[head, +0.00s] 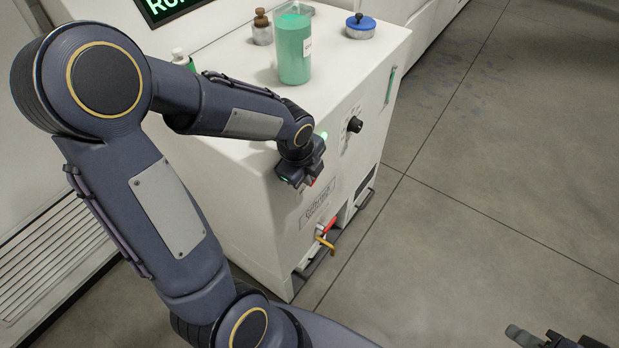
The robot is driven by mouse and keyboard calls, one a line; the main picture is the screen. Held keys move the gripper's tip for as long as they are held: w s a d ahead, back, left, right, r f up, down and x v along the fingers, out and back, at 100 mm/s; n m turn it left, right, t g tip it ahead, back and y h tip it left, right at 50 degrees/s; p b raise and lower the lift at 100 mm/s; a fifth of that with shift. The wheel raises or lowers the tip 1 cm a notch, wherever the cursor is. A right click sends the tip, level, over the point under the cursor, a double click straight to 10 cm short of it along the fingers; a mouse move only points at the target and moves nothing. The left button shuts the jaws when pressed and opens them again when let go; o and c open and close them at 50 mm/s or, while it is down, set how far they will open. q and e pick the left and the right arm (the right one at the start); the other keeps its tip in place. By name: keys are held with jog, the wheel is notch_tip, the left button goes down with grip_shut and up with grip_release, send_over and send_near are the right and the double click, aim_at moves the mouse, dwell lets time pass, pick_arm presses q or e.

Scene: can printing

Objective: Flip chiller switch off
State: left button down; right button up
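The chiller (225,200) is a white cabinet in the middle of the head view. Its front panel carries a black knob (354,125) and a lit green light (323,135). My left gripper (305,184) is at the upper left of that front panel, just below the green light. Something red shows beside its fingers, perhaps part of the switch, mostly hidden by the gripper. I cannot tell whether the gripper touches it or how far its fingers are apart. Part of my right gripper (545,338) shows at the bottom right edge, away from the chiller.
On the chiller top stand a green-filled container (294,48), a blue-lidded jar (361,27) and a brown-topped jar (262,28). A red-handled valve with a yellow spout (325,240) sticks out low on the front. The grey floor (480,190) to the right is clear.

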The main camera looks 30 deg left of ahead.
pick_arm(q)
jog(key=shift+s+f, duration=0.1)
jog(key=shift+s, duration=0.1)
jog(key=shift+w, duration=0.1)
jog(key=shift+w+r+p, duration=0.25)
jog(key=shift+w+p, duration=0.15)
jog(key=shift+w, duration=0.3)
pick_arm(e)
jog(key=shift+r, duration=0.25)
pick_arm(q)
jog(key=shift+d, duration=0.1)
